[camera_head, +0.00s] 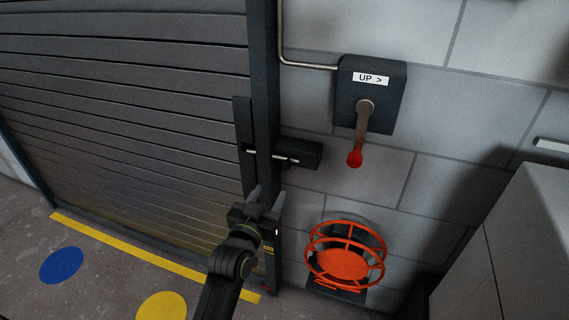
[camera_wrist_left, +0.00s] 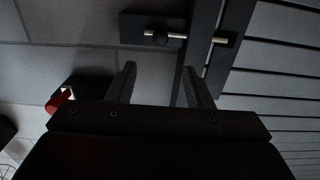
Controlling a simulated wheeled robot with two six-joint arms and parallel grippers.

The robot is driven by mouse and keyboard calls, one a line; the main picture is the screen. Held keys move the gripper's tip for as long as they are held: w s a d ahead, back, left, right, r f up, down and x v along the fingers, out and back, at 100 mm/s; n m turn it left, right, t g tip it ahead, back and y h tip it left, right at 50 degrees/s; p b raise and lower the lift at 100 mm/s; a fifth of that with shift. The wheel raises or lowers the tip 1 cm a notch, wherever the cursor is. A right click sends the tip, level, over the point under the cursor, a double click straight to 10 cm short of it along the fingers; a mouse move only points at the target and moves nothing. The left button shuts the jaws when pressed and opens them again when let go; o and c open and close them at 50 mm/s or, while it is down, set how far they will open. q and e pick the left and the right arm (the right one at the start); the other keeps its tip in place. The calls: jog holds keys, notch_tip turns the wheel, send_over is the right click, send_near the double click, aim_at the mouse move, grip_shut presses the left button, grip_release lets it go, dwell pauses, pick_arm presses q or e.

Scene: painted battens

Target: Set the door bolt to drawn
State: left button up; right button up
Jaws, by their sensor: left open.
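The door bolt (camera_head: 285,157) is a pale metal rod on a dark housing (camera_head: 308,154) beside the shutter's right post. The rod shows on both sides of the post, its left end over a dark upright strip on the shutter. In the left wrist view the bolt rod (camera_wrist_left: 178,36) carries a dark round knob (camera_wrist_left: 160,39). My left gripper (camera_head: 267,194) is open and empty, just below the bolt in the head view. In the wrist view its fingers (camera_wrist_left: 158,68) point towards the knob and stand apart from it. My right gripper is out of view.
A dark switch box (camera_head: 385,103) marked "UP >" has a red-tipped lever (camera_head: 355,157) hanging down, above right of the bolt. An orange caged fitting (camera_head: 345,262) sits low on the wall. A pale cabinet (camera_head: 500,240) stands at right. The slatted shutter (camera_head: 130,110) fills the left.

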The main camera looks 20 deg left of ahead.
aim_at(285, 166)
pick_arm(q)
jog(key=w, duration=1.3)
jog(key=shift+w+d+b, duration=0.2)
jog(key=shift+w+b, duration=0.15)
jog(key=shift+f, duration=0.1)
grip_shut()
jog(key=shift+s+d+b, duration=0.15)
jog(key=shift+d+b, duration=0.2)
jog(key=shift+d, duration=1.75)
